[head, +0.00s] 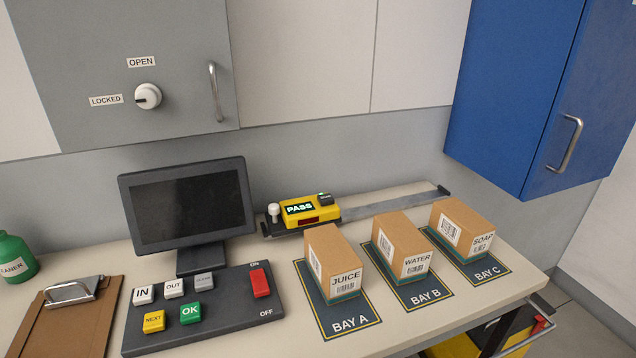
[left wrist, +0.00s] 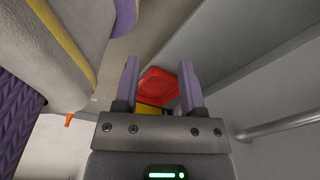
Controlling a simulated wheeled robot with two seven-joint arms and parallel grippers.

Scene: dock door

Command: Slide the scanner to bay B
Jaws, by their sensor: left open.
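The yellow scanner (head: 325,213) sits near the left end of a dark rail (head: 385,204) at the back of the counter. Its screen reads PASS, and a white knob (head: 273,210) stands at its left side. It is behind the bay A mat (head: 353,326), which carries the JUICE box (head: 337,259). The bay B mat (head: 428,294) carries the WATER box (head: 405,242), to the right of the scanner. My left gripper (left wrist: 158,75) is open in the left wrist view, with no scanner near it. No gripper shows in the head view.
The bay C mat (head: 488,268) holds the SOAP box (head: 466,226). A monitor (head: 190,207) and button panel (head: 225,318) stand left of the bays. A blue cabinet (head: 530,90) hangs at right. A red object (left wrist: 158,84) shows beyond my left fingers.

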